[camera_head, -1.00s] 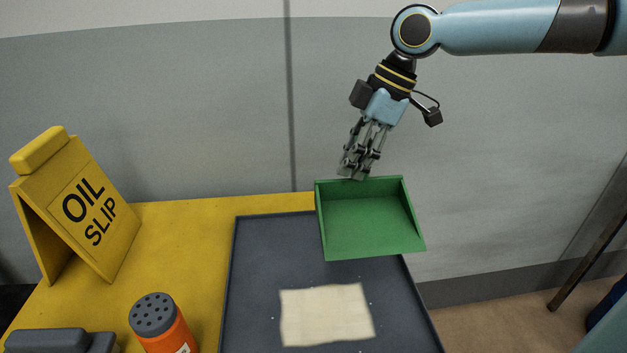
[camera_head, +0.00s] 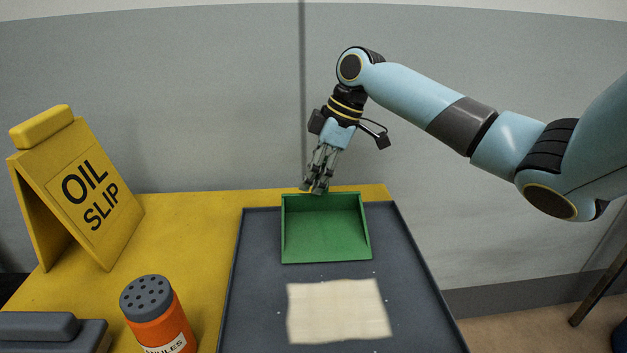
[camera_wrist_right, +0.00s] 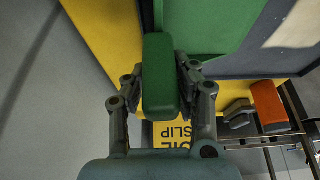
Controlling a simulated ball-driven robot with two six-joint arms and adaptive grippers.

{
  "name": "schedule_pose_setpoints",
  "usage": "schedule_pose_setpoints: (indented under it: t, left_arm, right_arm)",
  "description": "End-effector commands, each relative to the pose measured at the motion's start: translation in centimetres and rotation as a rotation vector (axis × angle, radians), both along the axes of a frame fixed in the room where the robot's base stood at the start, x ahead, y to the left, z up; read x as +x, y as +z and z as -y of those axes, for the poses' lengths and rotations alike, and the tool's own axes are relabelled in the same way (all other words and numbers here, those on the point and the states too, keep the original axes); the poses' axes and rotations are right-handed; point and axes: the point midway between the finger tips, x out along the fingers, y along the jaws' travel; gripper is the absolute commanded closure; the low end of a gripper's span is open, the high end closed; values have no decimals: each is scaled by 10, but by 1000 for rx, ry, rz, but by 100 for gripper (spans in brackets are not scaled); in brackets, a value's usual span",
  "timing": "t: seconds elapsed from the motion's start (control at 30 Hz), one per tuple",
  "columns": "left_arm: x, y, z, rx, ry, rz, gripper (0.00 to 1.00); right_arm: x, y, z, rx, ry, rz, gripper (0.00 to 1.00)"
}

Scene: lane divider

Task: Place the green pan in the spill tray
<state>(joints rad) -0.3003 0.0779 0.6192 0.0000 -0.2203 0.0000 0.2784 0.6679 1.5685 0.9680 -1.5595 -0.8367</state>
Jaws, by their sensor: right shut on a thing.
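The green pan (camera_head: 325,230) is an open-fronted dustpan shape at the back of the dark grey spill tray (camera_head: 420,283). It appears over or on the tray; whether its underside touches the tray floor I cannot tell. My right gripper (camera_head: 316,190) is at the pan's back edge, pointing down. In the right wrist view its fingers (camera_wrist_right: 184,85) are shut on the pan's green handle (camera_wrist_right: 160,75). The pan's body (camera_wrist_right: 210,25) shows beyond the handle there. My left gripper is in neither view.
A cream cloth (camera_head: 338,310) lies in the tray in front of the pan, with small white specks around it. On the yellow table (camera_head: 190,225) stand a yellow OIL SLIP sign (camera_head: 80,190), an orange shaker (camera_head: 158,318) and a dark grey object (camera_head: 50,332). A grey wall is behind.

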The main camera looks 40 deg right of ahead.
Motion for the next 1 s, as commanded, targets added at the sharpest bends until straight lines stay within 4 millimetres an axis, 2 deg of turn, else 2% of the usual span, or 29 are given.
schedule_pose_setpoints:
  t: [0.03,0.2,0.23,0.4,0.67,0.77,0.87,1.0]
  left_arm:
    - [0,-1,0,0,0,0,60]
    - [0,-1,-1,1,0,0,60]
    - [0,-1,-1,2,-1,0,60]
    - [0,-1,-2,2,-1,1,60]
    - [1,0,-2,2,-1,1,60]
    - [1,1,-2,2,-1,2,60]
    - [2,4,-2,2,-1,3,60]
    - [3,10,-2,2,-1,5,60]
  right_arm:
    - [0,-5,0,0,0,0,100]
    - [0,-5,0,-1,1,1,100]
    - [0,-5,0,-1,1,1,73]
    - [0,-5,0,-1,1,1,51]
    - [0,-4,1,-1,1,1,51]
    - [-2,2,3,-3,0,2,51]
    - [-5,17,8,-5,1,3,51]
    - [-13,47,18,-7,1,3,51]
